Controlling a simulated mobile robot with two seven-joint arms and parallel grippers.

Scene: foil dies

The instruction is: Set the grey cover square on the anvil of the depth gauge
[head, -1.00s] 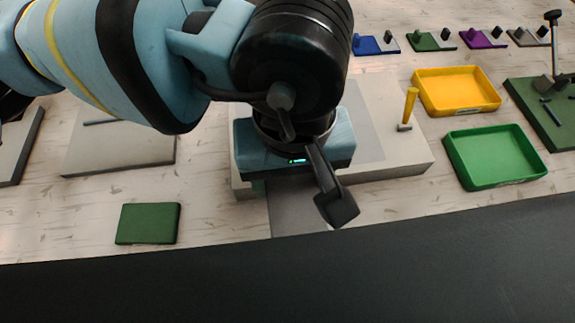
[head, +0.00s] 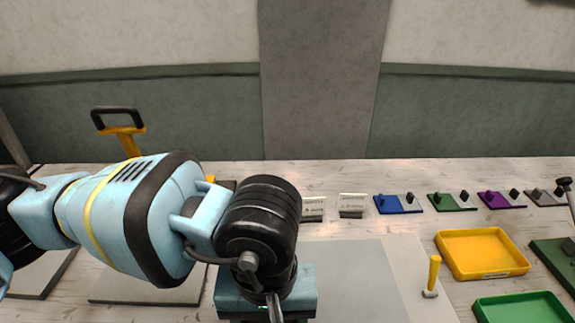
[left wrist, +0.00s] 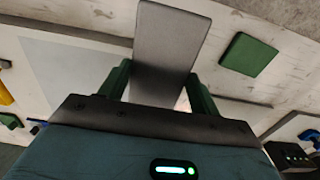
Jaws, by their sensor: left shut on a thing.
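The grey cover (left wrist: 165,45) is a flat grey plate held between the green fingers of my left gripper (left wrist: 158,72) in the left wrist view. In the head view my left gripper (head: 266,300) is at the bottom edge, over the pale board; its fingers and the plate are cut off below. At the right edge of the head view a green base (head: 556,258) carries a dark post with a knob, perhaps the depth gauge; it is partly cut off, and I cannot make out its anvil. My right gripper is not in view.
Several small coloured plates (head: 398,205) line the back. A green block (left wrist: 248,54) shows in the left wrist view.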

